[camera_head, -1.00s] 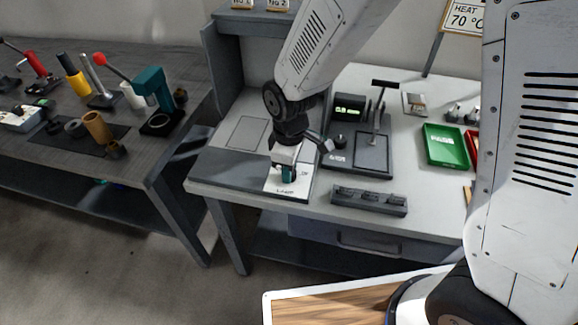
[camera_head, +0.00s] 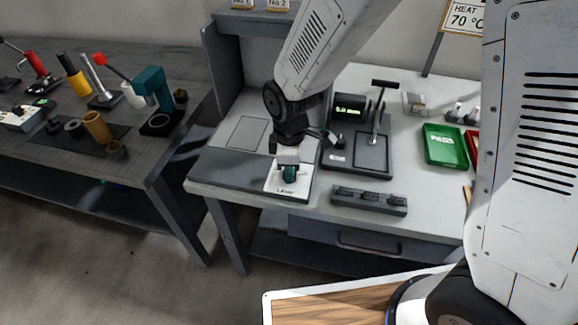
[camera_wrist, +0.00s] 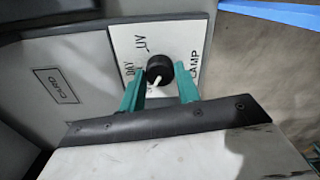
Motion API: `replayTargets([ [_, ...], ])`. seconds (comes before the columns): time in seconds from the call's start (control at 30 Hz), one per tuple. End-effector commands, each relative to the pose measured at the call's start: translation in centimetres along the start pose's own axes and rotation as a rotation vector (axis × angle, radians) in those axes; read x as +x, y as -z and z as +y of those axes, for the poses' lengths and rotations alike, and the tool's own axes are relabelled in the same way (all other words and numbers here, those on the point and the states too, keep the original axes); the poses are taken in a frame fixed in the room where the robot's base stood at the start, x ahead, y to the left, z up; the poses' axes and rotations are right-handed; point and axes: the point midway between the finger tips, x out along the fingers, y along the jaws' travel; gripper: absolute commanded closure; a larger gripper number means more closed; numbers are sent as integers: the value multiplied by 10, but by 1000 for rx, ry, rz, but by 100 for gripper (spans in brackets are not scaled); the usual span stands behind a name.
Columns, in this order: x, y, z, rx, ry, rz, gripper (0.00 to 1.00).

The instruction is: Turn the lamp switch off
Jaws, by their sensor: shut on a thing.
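The lamp switch is a black round knob (camera_wrist: 160,68) with a white pointer, on a white plate (camera_wrist: 118,37) lettered UV, DAY and LAMP. The pointer aims down and slightly left in the wrist view, between the fingers; the mark at its tip is mostly hidden. My gripper (camera_wrist: 161,75) has its two teal fingers on either side of the knob, shut on it. In the head view my gripper (camera_head: 289,177) covers the knob, and the lamp plate (camera_head: 272,187) lies at the bench's front left.
A dark device with a green display (camera_head: 350,109) and lever stands right of the plate. A dark slotted block (camera_head: 369,200) lies near the front edge. A green PASS tray (camera_head: 445,147) is further right. A grey cabinet wall (camera_head: 228,70) rises behind on the left.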

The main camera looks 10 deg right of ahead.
Motion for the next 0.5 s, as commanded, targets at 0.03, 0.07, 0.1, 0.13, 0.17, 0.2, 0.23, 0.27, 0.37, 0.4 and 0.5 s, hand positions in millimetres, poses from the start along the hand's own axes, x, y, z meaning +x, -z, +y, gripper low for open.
replayTargets([
  [0.03,-1,1,2,-1,-4,2,59],
  [0.07,-1,1,2,-1,-4,2,51],
  [0.1,-1,1,2,-1,-4,2,46],
  [0.13,-1,1,1,-1,-3,2,46],
  [0.17,-1,1,1,-1,-3,2,46],
  [0.2,-1,1,1,-1,-3,1,46],
  [0.23,-1,1,1,-1,-2,1,46],
  [0.27,-1,1,1,-1,-2,1,46],
  [0.37,-1,1,1,-1,-2,1,46],
  [0.4,-3,1,1,-1,-2,1,46],
  [0.5,-13,1,1,0,-4,3,46],
])
